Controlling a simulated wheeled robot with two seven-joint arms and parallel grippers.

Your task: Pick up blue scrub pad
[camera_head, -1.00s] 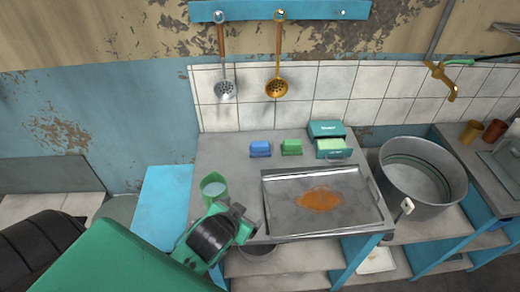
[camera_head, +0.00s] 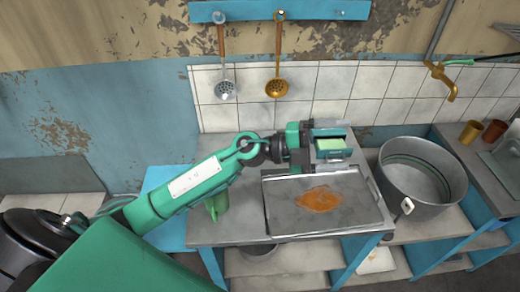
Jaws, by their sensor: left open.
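My left gripper (camera_head: 338,143) is open and reaches in from the left over the back of the counter. Its jaws point right and frame a teal box (camera_head: 348,134) with light green contents behind or below them. I cannot tell how high the gripper is above the box. The blue scrub pad does not show now; the forearm and wrist cover the spot at the back of the counter where it lay. The green pad beside it is hidden too. My right gripper is not in view.
A metal tray (camera_head: 372,222) with an orange-brown stain lies at the counter's front. A green cup (camera_head: 216,205) stands left, partly under my arm. A large metal pot (camera_head: 440,196) stands right. A ladle (camera_head: 224,88) and a skimmer (camera_head: 277,88) hang on the wall.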

